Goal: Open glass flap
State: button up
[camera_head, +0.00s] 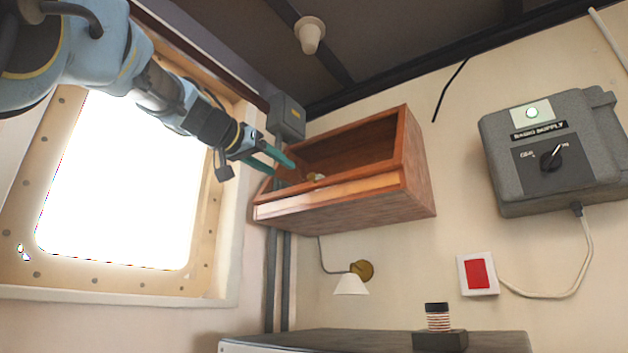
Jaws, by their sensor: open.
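A wooden wall cabinet (419,170) hangs in the corner beside the window. I see into its brown interior, and no glass pane stands out clearly across the front. A pale, shiny strip (345,190) runs along the lower front; I cannot tell whether it is the glass flap or part of the frame. A small yellowish knob-like piece (316,178) shows just above the strip. My gripper (282,167) reaches in from the upper left, its teal fingers apart and empty. The fingers overlap the cabinet's left end, left of the knob-like piece; contact cannot be told.
A bright window (120,185) with a bolted frame is at left. A grey box (286,117) and vertical pipes (278,280) are close to the cabinet's left end. A small lamp (351,284) hangs below. A grey radio supply box (553,150) is at right.

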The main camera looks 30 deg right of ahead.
aim_at(310, 176)
jog(key=shift+h, duration=0.3)
jog(key=p+x, duration=0.2)
jog(key=x, duration=0.1)
jog(key=r+p+x, duration=0.1)
jog(key=p+x, duration=0.1)
jog(key=x, duration=0.1)
jog(key=s+p+x, duration=0.1)
jog(key=p+x, duration=0.1)
jog(key=x, duration=0.2)
jog(key=shift+d+r, duration=0.3)
jog(key=shift+d, duration=0.05)
jog(key=shift+w+d+f, duration=0.1)
jog(key=shift+w+d, duration=0.1)
jog(key=shift+d, duration=0.1)
jog(key=shift+c, duration=0.2)
grip_shut()
